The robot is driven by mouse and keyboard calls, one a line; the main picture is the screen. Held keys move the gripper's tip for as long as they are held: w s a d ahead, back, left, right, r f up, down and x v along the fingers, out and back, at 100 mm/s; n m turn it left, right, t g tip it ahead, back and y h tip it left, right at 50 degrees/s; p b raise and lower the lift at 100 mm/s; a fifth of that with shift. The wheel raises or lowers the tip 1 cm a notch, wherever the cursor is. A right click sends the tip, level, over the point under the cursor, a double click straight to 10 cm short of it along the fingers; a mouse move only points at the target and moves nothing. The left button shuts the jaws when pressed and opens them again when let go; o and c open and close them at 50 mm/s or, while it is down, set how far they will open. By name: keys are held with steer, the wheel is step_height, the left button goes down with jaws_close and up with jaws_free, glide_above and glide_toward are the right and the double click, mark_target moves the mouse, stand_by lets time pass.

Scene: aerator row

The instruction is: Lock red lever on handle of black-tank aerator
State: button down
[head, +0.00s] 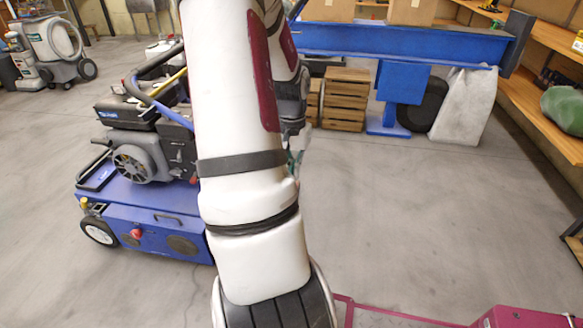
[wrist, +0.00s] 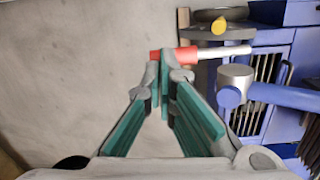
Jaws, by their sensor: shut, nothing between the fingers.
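My gripper (wrist: 166,74) has teal finger pads, and its fingers converge with nothing held between them. A red piece (wrist: 172,55) with a pale rod to its right lies just beyond the fingertips in the wrist view. It looks like the red lever; I cannot tell whether the tips touch it. A blue bar ending in a grey cap (wrist: 236,76) is to the right, perhaps part of a handle. In the head view, my arm hides the lever and most of the gripper. A blue machine with a black top and engine (head: 140,150) stands left of my arm.
Blue machinery (wrist: 280,50) with a yellow knob (wrist: 219,25) fills the right of the wrist view. In the head view, a blue beam (head: 400,42), wooden crates (head: 346,98) and a pale sack (head: 464,108) stand behind. The floor at right is largely clear.

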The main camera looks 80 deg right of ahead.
steer(key=shift+s+f, duration=0.35)
steer(key=shift+f, duration=0.35)
stand_by(0.3)
steer(key=shift+d+r, duration=0.1)
steer(key=shift+r, duration=0.3)
steer(key=s+d+r+p, duration=0.2)
steer(key=s+r+p, duration=0.3)
steer(key=s+r, duration=0.2)
steer(key=shift+s+r+p, duration=0.35)
steer(key=shift+s+p, duration=0.05)
steer(key=shift+s, duration=0.45)
steer(key=shift+w, duration=0.1)
